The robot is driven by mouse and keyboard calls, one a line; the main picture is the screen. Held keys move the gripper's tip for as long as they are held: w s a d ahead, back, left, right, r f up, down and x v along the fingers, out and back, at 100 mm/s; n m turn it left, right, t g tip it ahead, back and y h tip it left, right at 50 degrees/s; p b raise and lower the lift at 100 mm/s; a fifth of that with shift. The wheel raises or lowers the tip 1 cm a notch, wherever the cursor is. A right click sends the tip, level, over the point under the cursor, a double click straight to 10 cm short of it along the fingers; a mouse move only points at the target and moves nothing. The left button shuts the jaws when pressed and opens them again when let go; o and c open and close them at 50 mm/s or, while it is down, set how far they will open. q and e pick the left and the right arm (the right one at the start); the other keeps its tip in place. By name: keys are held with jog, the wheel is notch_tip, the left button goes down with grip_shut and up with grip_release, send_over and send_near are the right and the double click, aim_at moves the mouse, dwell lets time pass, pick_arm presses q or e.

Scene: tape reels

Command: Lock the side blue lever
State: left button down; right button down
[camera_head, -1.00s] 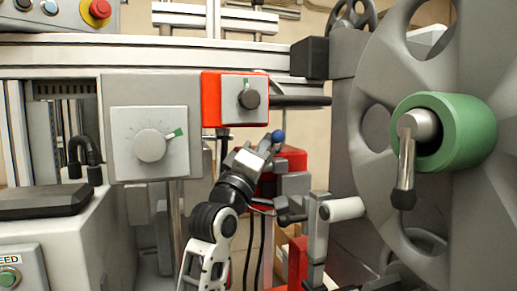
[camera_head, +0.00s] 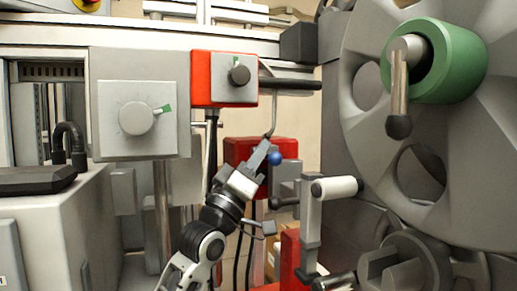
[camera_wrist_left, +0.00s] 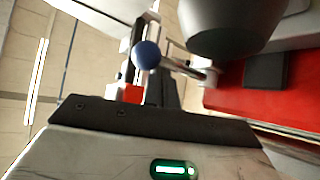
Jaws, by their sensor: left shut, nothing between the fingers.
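The blue lever shows as a blue ball knob (camera_head: 276,158) in front of the red block, right beside my left gripper's tip. In the left wrist view the blue ball (camera_wrist_left: 146,55) sits on a thin metal rod (camera_wrist_left: 180,67) that runs right toward the red housing. My left gripper (camera_head: 262,153) comes up from below, is shut, and has nothing between its fingers. Its fingers are close to the ball; I cannot tell whether they touch it. My right gripper is not in view.
A red block (camera_head: 235,150) stands behind the lever. A white-handled crank (camera_head: 335,187) is close on the right, below the large grey reel (camera_head: 360,45) with its green hub (camera_head: 452,62). A red box with a knob (camera_head: 208,78) and a dark bar (camera_head: 290,83) hang above.

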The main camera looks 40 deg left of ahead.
pick_arm(q)
jog(key=shift+f, duration=0.5)
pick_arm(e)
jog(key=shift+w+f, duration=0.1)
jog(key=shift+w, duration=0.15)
pick_arm(q)
jog(key=shift+f, duration=0.15)
